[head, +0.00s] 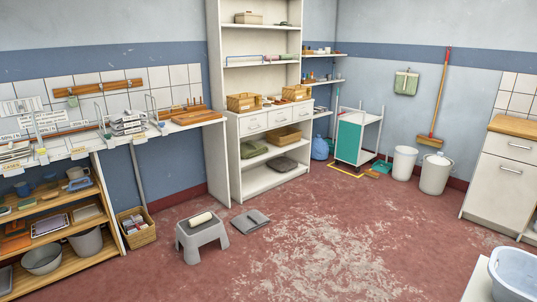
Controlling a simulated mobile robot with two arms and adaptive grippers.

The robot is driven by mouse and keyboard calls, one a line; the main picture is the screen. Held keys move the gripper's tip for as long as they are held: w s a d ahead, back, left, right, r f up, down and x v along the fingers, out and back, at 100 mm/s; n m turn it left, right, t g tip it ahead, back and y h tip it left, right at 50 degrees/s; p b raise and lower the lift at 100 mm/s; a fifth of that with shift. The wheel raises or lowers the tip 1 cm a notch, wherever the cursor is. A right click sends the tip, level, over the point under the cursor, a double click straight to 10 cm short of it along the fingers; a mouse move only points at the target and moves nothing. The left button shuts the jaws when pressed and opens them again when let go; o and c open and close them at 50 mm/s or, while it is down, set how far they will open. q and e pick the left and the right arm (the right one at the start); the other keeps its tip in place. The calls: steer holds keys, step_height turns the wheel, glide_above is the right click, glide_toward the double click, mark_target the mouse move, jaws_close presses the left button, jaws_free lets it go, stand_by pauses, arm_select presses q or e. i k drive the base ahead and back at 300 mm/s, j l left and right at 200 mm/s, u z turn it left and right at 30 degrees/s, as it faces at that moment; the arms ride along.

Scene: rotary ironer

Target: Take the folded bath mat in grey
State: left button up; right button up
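A dark grey, flat, folded-looking piece (283,164) lies on the lowest shelf of the white shelf unit and looks like the folded bath mat. Another grey flat piece (251,221) lies on the red floor beside the grey step stool; at this size I cannot tell whether it is a mat or something else. Neither of my grippers shows in the head view.
The white shelf unit (233,182) stands against the back wall, with a green folded piece (253,150) on a shelf above. A grey step stool (201,238) bears a cream roll (201,218). A trolley (349,138) and white bins (436,175) stand right. The middle floor is clear.

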mark_target(247, 223)
steer(key=i, duration=3.45)
steer(key=i+u, duration=0.1)
steer(key=i, duration=0.55)
steer(key=i+l+u, duration=0.1)
steer(key=i, duration=0.5)
steer(key=i+l+u, duration=0.1)
steer(key=i, duration=0.55)
steer(key=l, duration=0.1)
